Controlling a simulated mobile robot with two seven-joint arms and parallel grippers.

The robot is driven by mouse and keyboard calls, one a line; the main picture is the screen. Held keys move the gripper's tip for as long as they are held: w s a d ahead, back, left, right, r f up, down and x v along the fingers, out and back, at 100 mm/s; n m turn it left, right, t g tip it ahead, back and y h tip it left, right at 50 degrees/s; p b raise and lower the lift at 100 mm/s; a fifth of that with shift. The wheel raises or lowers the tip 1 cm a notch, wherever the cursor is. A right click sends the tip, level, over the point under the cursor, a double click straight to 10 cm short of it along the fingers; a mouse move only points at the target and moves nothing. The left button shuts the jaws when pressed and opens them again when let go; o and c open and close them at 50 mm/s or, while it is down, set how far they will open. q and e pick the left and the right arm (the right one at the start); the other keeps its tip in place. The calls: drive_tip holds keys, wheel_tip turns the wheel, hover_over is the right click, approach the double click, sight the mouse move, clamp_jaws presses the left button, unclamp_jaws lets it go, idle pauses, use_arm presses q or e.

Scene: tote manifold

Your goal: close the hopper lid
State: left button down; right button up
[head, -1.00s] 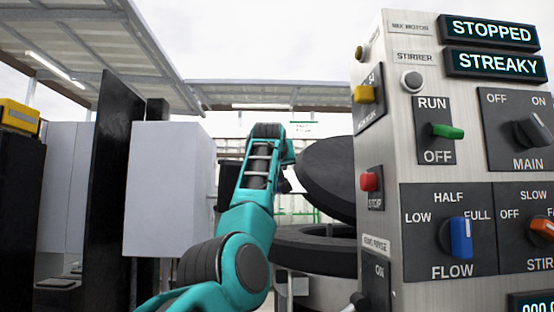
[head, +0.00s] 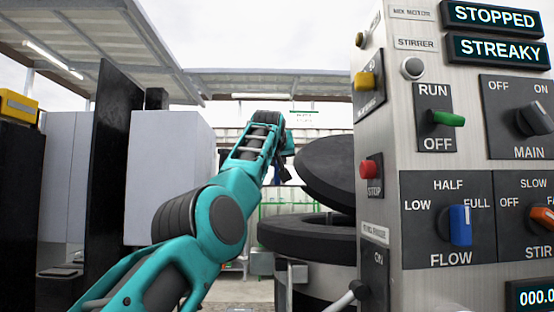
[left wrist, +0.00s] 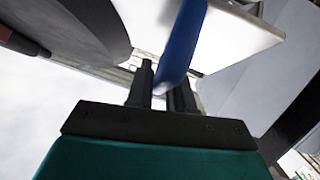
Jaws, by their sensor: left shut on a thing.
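The hopper lid (head: 328,168) is a dark round disc, tilted open above the dark hopper rim (head: 305,235) in the head view. The panel hides the right part of both. My left gripper (head: 281,176) is small and partly hidden at the lid's left side. In the left wrist view its dark fingers (left wrist: 161,90) are shut on a blue bar (left wrist: 181,45). What the bar joins is not clear. A dark curved surface (left wrist: 75,30), seemingly the lid, is at upper left there. My right gripper is not in view.
A control panel (head: 470,80) with switches and displays reading STOPPED and STREAKY stands close on the right. A pale grey box (head: 165,180) and a dark upright panel (head: 93,180) stand left of my arm.

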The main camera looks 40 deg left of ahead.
use_arm(q)
drive_tip(key=c, duration=1.1)
unclamp_jaws()
drive_tip(key=shift+r, duration=0.15)
drive_tip(key=shift+s, duration=0.1)
drive_tip(key=shift+s+d+b, duration=0.15)
drive_tip(key=shift+b, duration=0.3)
drive_tip(key=b+v, duration=0.4)
drive_tip(key=shift+s+d+f+b, duration=0.15)
drive_tip(key=shift+s+f+b, duration=0.1)
drive_tip(key=shift+f+b, duration=0.1)
drive_tip(key=b+v, duration=0.3)
drive_tip(key=v, duration=0.5)
drive_tip(key=shift+r, duration=0.4)
drive_tip(key=shift+w, duration=0.1)
